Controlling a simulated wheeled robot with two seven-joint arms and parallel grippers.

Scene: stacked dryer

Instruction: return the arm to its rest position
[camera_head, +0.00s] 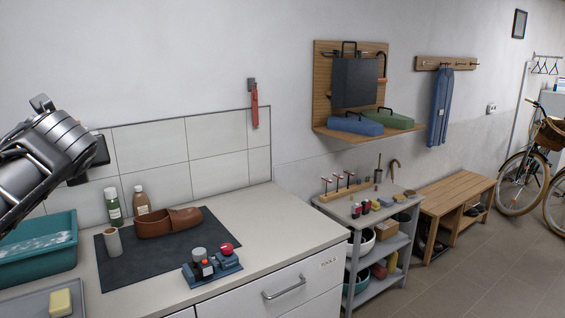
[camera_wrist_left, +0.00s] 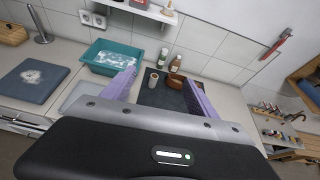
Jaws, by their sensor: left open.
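My left arm (camera_head: 45,158) reaches in from the left edge of the head view, raised above the left end of the counter. Its fingertips do not show clearly there. In the left wrist view my left gripper (camera_wrist_left: 162,80) is open, its two purple fingers wide apart. Nothing is held between them. The counter with its dark mat (camera_wrist_left: 152,98) lies beyond and below the fingers. I see no contact between the gripper and anything. My right gripper is in neither view.
A teal basin (camera_head: 40,250) stands below my left arm. The mat holds a brown shoe (camera_head: 168,222), bottles (camera_head: 113,207), a pale cylinder (camera_head: 113,242) and a blue holder (camera_head: 212,268). The tiled wall (camera_head: 150,142) is behind. A grey shelf cart (camera_head: 380,250) stands right of the counter.

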